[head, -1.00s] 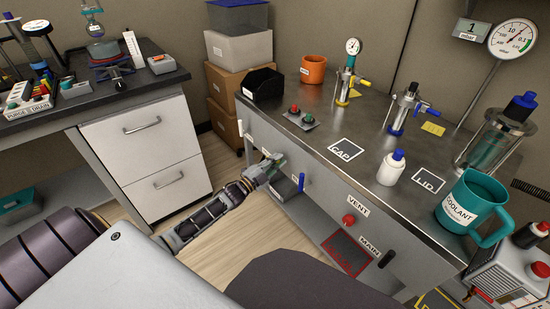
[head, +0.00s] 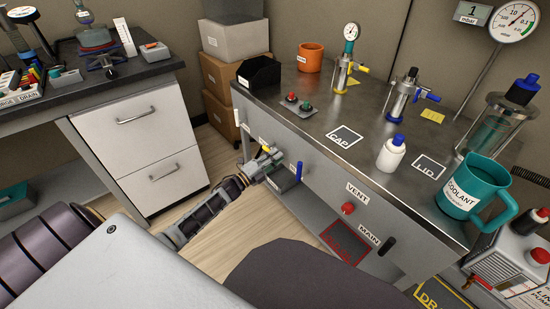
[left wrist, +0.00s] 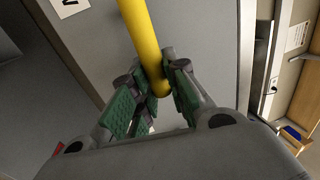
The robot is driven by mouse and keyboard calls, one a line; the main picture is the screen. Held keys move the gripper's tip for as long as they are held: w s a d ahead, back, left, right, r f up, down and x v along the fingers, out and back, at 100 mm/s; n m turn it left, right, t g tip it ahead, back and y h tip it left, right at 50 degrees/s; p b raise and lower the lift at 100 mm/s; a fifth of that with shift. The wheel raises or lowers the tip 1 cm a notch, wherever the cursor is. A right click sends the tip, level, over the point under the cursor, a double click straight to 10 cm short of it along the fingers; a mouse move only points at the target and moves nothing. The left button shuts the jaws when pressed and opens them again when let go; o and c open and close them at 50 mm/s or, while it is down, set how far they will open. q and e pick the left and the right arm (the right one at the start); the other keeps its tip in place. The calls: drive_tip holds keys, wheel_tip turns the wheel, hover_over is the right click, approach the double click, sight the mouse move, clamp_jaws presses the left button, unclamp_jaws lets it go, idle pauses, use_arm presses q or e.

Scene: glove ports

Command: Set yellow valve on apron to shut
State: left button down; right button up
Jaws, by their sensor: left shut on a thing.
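The yellow valve's handle (head: 265,149) is on the apron (head: 325,184), the grey front panel of the steel bench. A small part of it shows above my left gripper (head: 273,159) in the head view. In the left wrist view the handle (left wrist: 143,35) is a yellow bar coming down from the top edge, its rounded lower end between the green finger pads. My left gripper (left wrist: 160,88) is shut on that end. The valve's body and any markings beside it are hidden or too small to read. My right gripper is in neither view.
A blue handle (head: 299,171) hangs on the apron just right of my left gripper. Further right are a red VENT knob (head: 348,208) and a black MAIN handle (head: 387,246). A white drawer cabinet (head: 150,150) stands left, with open floor between.

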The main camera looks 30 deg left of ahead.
use_arm(q)
drive_tip(key=shift+f, duration=0.1)
drive_tip(key=c, duration=1.4)
unclamp_jaws()
drive_tip(key=shift+s, duration=0.1)
drive_tip(key=shift+v, duration=5.9)
